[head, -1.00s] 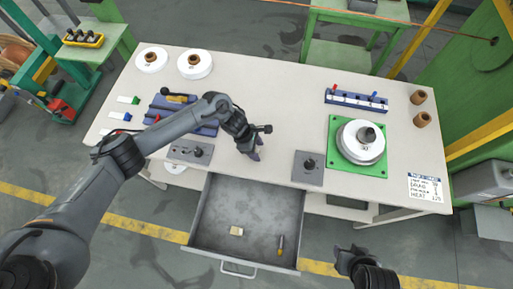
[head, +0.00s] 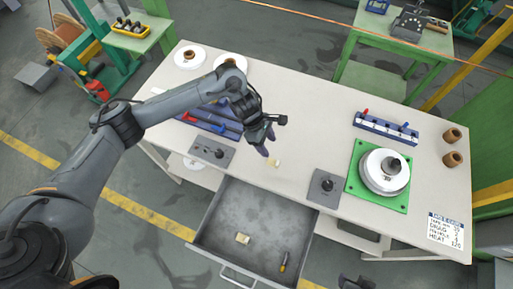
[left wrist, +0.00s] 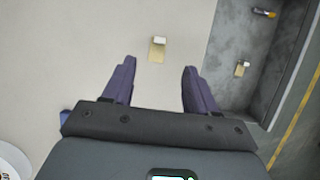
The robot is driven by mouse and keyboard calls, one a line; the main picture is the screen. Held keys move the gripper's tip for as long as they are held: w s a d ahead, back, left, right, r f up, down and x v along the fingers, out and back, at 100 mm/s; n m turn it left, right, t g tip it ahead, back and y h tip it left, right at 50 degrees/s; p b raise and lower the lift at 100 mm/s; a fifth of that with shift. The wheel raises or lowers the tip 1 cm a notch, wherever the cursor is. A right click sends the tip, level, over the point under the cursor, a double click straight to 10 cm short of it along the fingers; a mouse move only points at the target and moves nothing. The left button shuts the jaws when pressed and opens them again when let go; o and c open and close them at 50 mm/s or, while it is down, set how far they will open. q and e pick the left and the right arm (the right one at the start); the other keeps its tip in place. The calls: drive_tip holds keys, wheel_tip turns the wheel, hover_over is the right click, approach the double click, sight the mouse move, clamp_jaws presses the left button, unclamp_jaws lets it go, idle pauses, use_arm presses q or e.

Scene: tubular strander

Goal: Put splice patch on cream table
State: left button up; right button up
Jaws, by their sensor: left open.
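A small tan-and-white splice patch (head: 274,163) lies flat on the cream table (head: 308,120), near its front edge. It also shows in the left wrist view (left wrist: 158,50), just beyond and between the fingertips, not touching them. My left gripper (head: 266,146) is open and empty above the table beside this patch; its purple fingers (left wrist: 158,72) stand apart. A second similar patch (head: 242,239) lies in the open grey drawer (head: 225,205). My right gripper (head: 356,283) is only partly in view at the bottom edge; its jaws are cut off.
Grey blocks with black knobs (head: 325,187) (head: 212,152) flank the table's front edge. A green plate (head: 368,198) with a white spool is at right, a blue rack (head: 386,130) behind it. A yellow-and-dark tool (head: 284,261) lies in the drawer.

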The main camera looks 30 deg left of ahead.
use_arm(q)
drive_tip(key=s+d+n+t+h, duration=0.1)
drive_tip(key=s+d+n+t, duration=0.2)
drive_tip(key=d+n, duration=0.55)
drive_tip(key=s+d+n+t+h, duration=0.1)
drive_tip(key=s+d+n+t, duration=0.15)
drive_tip(key=d+n, duration=0.6)
drive_tip(key=s+a+n+g+y, duration=0.1)
drive_tip(key=s+a+n+y, duration=0.2)
drive_tip(key=s+a+n, duration=0.6)
drive_tip(key=s+a+n+g+y, duration=0.1)
drive_tip(key=s+a+n+y, duration=0.2)
drive_tip(key=s+a+n, duration=0.6)
drive_tip(key=a+n, duration=0.2)
drive_tip(key=n, duration=1.3)
drive_tip(key=shift+s+g, duration=0.2)
drive_tip(key=shift+g, duration=0.15)
